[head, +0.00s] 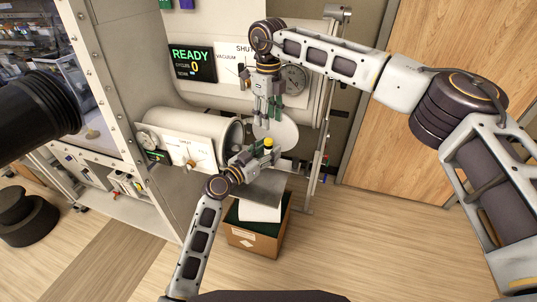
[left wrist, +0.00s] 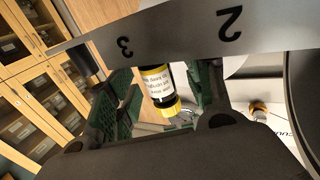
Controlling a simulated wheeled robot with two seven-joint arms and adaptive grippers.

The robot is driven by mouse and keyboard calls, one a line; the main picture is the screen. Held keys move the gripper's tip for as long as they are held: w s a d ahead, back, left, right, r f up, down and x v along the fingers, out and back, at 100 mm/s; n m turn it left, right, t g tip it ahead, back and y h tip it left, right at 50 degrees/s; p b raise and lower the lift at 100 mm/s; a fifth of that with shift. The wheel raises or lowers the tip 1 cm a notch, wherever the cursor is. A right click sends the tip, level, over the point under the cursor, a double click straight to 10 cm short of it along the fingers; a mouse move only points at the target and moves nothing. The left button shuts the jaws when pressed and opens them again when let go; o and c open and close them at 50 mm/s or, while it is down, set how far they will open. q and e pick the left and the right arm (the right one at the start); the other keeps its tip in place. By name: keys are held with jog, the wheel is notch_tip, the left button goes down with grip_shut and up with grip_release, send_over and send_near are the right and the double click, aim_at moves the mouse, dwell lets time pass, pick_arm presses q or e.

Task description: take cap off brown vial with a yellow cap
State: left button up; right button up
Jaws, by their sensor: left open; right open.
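The brown vial (left wrist: 157,80), with a white printed label, shows in the left wrist view between the green finger pads of my left gripper (left wrist: 165,100). Its yellow cap (left wrist: 167,106) is on it. In the head view the yellow cap (head: 268,142) shows at the fingers of my left gripper (head: 264,153), which is open around the vial. Whether a pad touches the vial is not clear. My right gripper (head: 265,112) is open and empty, pointing down above the cap, with a gap between them.
A grey strip marked 2 and 3 (left wrist: 175,38) crosses the left wrist view. A round port (head: 228,135) lies left of my grippers, and a pale round disc (head: 280,135) is behind them. A grey plate (head: 268,187) and a cardboard box (head: 255,238) are below. The floor at right is clear.

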pick_arm(q)
jog(key=shift+w+d, duration=0.2)
jog(key=shift+w, duration=0.05)
jog(key=shift+c, duration=0.3)
grip_shut()
pick_arm(e)
jog(key=shift+o, duration=0.9)
jog(key=shift+r, duration=0.1)
jog(key=shift+r+n, duration=0.65)
jog(key=shift+n, duration=1)
jog(key=shift+r+n, duration=0.7)
jog(key=shift+n, duration=0.9)
jog(key=shift+r+n, duration=0.65)
jog(key=shift+n, duration=1)
